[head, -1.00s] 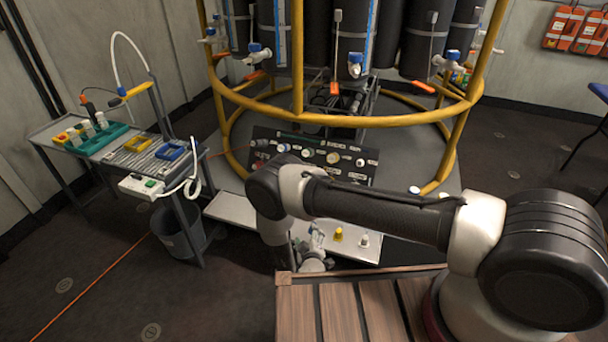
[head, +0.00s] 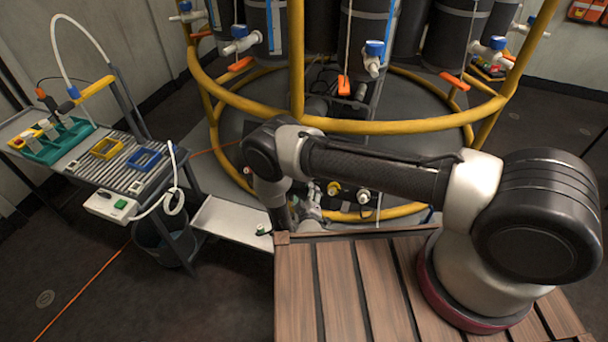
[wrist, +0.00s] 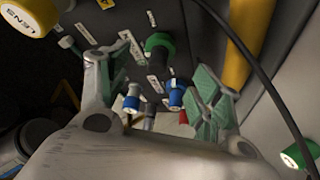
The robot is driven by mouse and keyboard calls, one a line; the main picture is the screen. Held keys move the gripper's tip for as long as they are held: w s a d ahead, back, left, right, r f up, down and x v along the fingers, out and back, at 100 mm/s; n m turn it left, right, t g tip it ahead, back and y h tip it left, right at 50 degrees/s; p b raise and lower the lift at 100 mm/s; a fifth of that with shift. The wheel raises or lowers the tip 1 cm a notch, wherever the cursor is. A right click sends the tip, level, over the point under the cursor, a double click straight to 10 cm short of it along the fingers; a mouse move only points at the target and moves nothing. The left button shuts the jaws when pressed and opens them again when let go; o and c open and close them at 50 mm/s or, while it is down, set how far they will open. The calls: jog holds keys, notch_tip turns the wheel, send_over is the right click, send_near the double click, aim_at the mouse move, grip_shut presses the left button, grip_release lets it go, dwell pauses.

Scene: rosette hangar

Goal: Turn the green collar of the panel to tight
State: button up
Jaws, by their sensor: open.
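In the wrist view, the green collar (wrist: 158,42) sits on a dark panel (wrist: 115,22) with several white labels. It lies beyond my fingertips, near the middle of the gap, and appears apart from them. Its tight or loose setting cannot be read. My gripper (wrist: 155,75) is open and empty, with pale fingers and green pads. Two blue-ringed fittings (wrist: 132,100) (wrist: 176,95) show between the fingers, closer to the picture's bottom.
A yellow LENS cap (wrist: 26,14) and a green-and-white piece (wrist: 300,156) flank the wrist view. A dark cable crosses at right. In the head view, the yellow ring frame (head: 340,122) arches over the work area. A tool table (head: 70,165) stands left, beside a pale shelf (head: 232,218).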

aim_at(305, 184)
jog(key=x, duration=0.8)
jog(key=shift+s, duration=0.1)
jog(key=c, duration=1)
